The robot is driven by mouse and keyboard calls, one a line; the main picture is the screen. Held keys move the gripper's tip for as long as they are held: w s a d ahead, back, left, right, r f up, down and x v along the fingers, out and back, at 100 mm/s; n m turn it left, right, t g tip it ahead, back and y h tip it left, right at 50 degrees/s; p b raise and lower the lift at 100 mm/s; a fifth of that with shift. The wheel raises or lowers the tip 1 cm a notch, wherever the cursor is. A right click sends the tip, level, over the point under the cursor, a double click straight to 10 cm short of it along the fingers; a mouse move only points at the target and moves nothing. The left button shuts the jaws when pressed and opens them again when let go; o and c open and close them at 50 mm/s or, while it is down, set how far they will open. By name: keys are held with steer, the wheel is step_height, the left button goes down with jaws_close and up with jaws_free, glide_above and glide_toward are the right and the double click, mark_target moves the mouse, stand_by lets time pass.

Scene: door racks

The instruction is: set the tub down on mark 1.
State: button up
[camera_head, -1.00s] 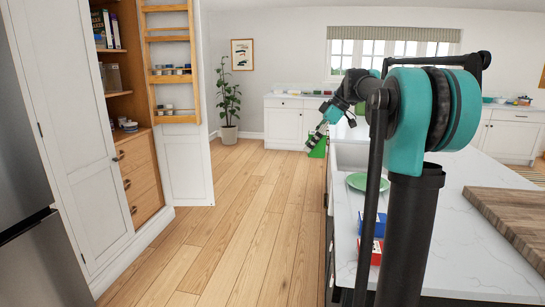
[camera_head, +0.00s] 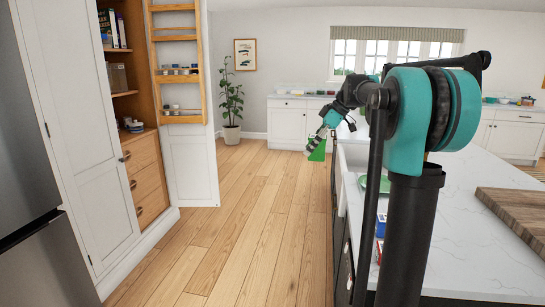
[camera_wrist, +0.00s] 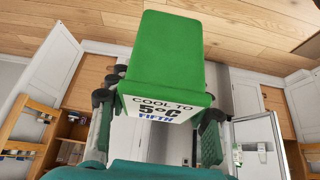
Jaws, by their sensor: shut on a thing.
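The green tub (camera_wrist: 172,60) fills the middle of the wrist view, with a white label reading "COOL TO 5°C FIFTH". My gripper (camera_wrist: 158,115) has a finger on each side of it and is shut on it. In the head view the tub (camera_head: 317,150) hangs at the end of my arm, below my gripper (camera_head: 318,138), beside the island's left edge. No mark 1 can be made out in either view.
The island counter (camera_head: 460,215) is on the right, with a green plate (camera_head: 374,184) and a wooden board (camera_head: 515,213). A tall cupboard (camera_head: 85,130) with an open door rack (camera_head: 178,75) stands left. Clear wooden floor (camera_head: 240,220) lies between. A potted plant (camera_head: 231,105) stands behind.

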steer(key=shift+w+d+f, duration=0.15)
steer(key=shift+w+f, duration=0.1)
steer(key=shift+f, duration=0.45)
steer(key=w+d+f+m+t+h, duration=0.1)
steer(key=w+f+m+t, duration=0.15)
steer(key=f, duration=0.65)
steer(key=w+d+f+m+t+h, duration=0.1)
steer(key=f+m, duration=0.3)
steer(key=f, duration=0.5)
steer(key=s+d+f+m+h, duration=0.1)
steer(key=f+m, duration=0.3)
steer(key=f, duration=0.4)
steer(key=s+d+f+m+t+h, duration=0.1)
steer(key=s+d+f+m+h, duration=0.1)
steer(key=f, duration=0.6)
steer(key=s+m+h, duration=0.1)
steer(key=s+m, duration=0.1)
steer(key=shift+s+m, duration=0.25)
steer(key=shift+m, duration=0.1)
steer(key=shift+t, duration=0.25)
